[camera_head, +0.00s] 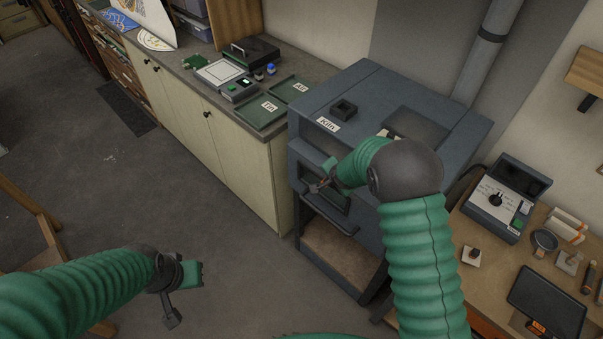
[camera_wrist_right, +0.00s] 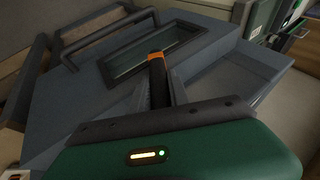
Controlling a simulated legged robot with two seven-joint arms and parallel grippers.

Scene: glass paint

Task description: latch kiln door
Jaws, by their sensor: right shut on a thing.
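The grey kiln (camera_head: 352,98) stands right of centre in the head view, with a "Kiln" label on its top. Its front door with a dark window (camera_wrist_right: 155,48) and a bar handle (camera_head: 336,224) looks flush with the body, though my right arm hides part of it. My right gripper (camera_head: 319,187) is at the door front, shut on a black latch lever with an orange end (camera_wrist_right: 157,78), seen between the fingers in the right wrist view. My left gripper (camera_head: 171,318) hangs over the floor at lower left, away from the kiln; its fingers are unclear.
A counter (camera_head: 325,70) with green trays (camera_head: 259,112) stands left of the kiln. A wooden bench (camera_head: 480,262) at right holds a control box (camera_head: 491,212), small tools and a dark tablet (camera_head: 545,305). An open space lies under the kiln. The floor at left is mostly clear.

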